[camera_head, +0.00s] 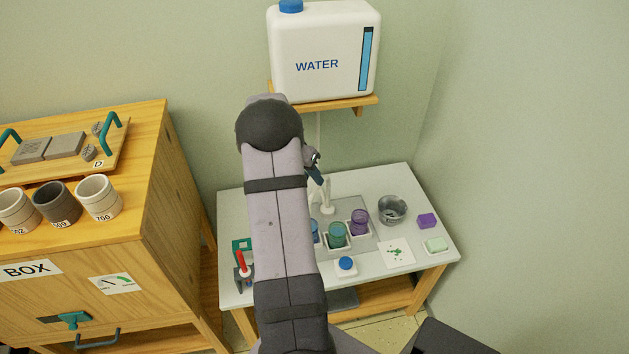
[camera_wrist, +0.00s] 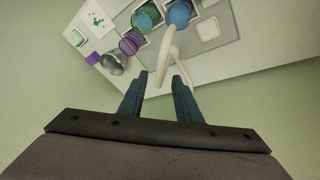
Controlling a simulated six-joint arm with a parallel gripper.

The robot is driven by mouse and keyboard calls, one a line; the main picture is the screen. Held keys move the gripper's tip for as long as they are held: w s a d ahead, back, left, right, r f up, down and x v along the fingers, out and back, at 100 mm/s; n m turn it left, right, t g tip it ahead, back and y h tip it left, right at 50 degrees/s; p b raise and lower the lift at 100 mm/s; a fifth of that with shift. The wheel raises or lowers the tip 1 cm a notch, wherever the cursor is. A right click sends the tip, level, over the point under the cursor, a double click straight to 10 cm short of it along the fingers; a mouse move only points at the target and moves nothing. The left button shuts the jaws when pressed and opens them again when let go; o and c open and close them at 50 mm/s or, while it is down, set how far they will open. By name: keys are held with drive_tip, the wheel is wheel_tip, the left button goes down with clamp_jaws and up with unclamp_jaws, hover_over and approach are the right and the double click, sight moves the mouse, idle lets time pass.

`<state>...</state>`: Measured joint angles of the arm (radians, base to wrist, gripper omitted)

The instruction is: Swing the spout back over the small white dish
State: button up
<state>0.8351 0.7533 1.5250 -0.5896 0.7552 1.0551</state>
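The white spout (camera_wrist: 169,48) shows in the wrist view, reaching from near my fingertips up towards the blue jar (camera_wrist: 180,13). Its outer end is beside or over that jar; I cannot tell which. In the head view, part of the white tap (camera_head: 327,199) shows beside my arm. The small white dish (camera_wrist: 208,30) is square and lies right of the spout in the wrist view; my arm hides it in the head view. My gripper (camera_wrist: 161,80) is open, with its two fingers apart on either side of the spout's near part. Contact is not clear.
Green (camera_head: 338,235) and purple (camera_head: 360,222) jars stand close to the tap. The water tank (camera_head: 325,52) sits on a shelf above. A wooden cabinet (camera_head: 180,200) stands left.

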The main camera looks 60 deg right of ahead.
drive_tip(key=shift+p+x, duration=0.3)
drive_tip(key=shift+x, duration=1.7)
clamp_jaws()
